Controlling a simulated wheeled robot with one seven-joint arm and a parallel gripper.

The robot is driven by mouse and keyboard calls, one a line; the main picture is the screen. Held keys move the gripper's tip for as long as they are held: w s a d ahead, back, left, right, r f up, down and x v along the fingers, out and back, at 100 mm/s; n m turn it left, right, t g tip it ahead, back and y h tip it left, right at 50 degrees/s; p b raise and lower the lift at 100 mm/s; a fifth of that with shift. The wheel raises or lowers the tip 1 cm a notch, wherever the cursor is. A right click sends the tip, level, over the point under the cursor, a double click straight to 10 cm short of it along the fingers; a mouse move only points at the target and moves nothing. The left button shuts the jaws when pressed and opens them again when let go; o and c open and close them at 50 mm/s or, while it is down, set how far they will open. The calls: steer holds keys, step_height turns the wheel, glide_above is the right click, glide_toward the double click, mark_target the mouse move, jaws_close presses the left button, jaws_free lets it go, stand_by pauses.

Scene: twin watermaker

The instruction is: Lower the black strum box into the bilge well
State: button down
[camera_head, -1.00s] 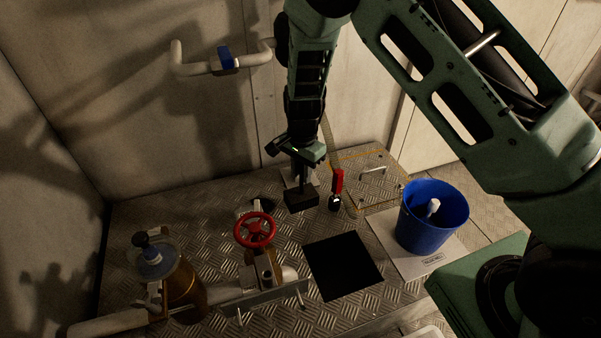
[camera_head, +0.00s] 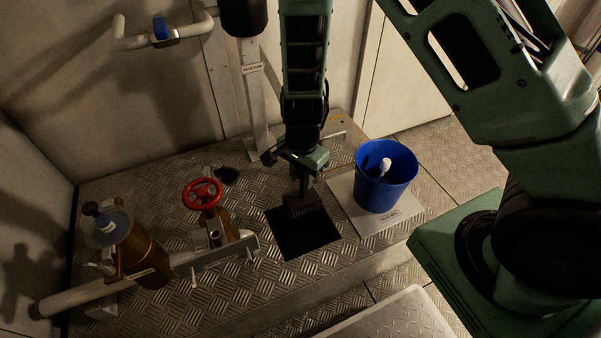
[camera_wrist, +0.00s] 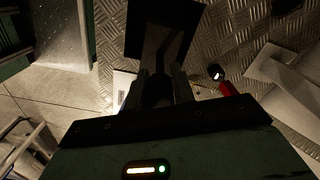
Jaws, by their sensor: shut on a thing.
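The black strum box (camera_head: 301,205) hangs upright below my gripper (camera_head: 304,176), which is shut on its upright stem. In the head view the box overlaps the far part of the bilge well (camera_head: 304,240), a black square opening in the tread-plate floor. I cannot tell whether its underside is above the rim or just inside. In the wrist view my gripper's fingers (camera_wrist: 162,90) close around the dark stem. Box and well merge into one dark shape there, so their edges are hard to separate.
A blue bucket (camera_head: 383,190) with a white-headed thing in it stands on a pale sheet (camera_head: 345,190) right of the well. A red handwheel valve (camera_head: 203,193) and pipework stand to the left. A red-handled object (camera_wrist: 227,88) lies near my gripper in the wrist view.

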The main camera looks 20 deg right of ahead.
mark_target(301, 197)
steer(key=shift+f+b, duration=4.3)
steer(key=shift+f, duration=0.05)
step_height(301, 197, down, 18)
steer(key=b, duration=1.1)
steer(key=shift+b, duration=0.3)
steer(key=shift+f+b, duration=0.45)
steer(key=shift+f, duration=0.4)
steer(key=c, duration=1.1)
jaws_free()
steer(key=shift+r, duration=0.1)
step_height(301, 197, up, 17)
steer(key=p, duration=1)
steer(key=shift+r, duration=0.15)
steer(key=shift+a, duration=0.1)
